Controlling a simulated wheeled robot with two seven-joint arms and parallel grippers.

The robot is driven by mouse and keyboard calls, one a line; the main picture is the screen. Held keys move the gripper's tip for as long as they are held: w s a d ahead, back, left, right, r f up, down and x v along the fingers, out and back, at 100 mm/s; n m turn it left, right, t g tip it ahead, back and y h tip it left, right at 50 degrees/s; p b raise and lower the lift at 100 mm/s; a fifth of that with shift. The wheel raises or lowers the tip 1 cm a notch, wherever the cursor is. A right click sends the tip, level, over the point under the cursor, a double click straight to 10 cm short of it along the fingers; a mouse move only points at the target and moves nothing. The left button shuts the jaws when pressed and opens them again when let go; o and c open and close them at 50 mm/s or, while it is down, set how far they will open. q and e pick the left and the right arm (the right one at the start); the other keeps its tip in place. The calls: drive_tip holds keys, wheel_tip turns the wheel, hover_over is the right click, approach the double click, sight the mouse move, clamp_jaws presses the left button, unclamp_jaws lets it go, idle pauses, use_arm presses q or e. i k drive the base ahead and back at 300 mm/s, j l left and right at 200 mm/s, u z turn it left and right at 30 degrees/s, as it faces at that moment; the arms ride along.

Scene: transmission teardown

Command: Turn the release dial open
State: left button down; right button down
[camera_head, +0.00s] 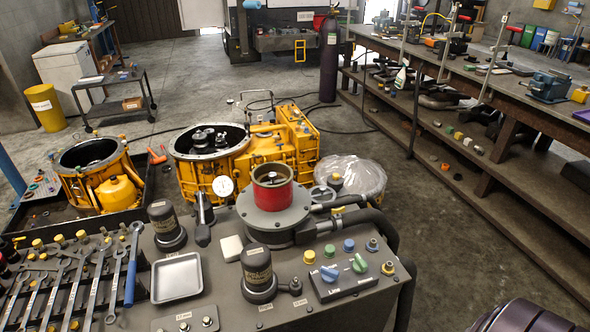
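A dark control box (352,286) sits at the front right of the grey bench. On its top are a blue dial (330,273) and a green dial (359,263). The green dial's handle is tilted; the blue one's handle lies more sideways. The labels are too small to read, so I cannot tell which is the release dial or how far it is turned. Behind the box stands a dark round fixture with a red ring (273,191). Neither of my grippers shows in the view, and nothing touches the dials.
A labelled black cylinder (257,270) stands just left of the control box, with a silver tray (177,277) and wrenches (95,285) further left. Colored knobs (349,245) and a thick black hose (370,222) lie behind the box. A yellow transmission housing (255,158) is beyond.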

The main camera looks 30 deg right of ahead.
sight(360, 264)
drive_tip(key=z, duration=1.4)
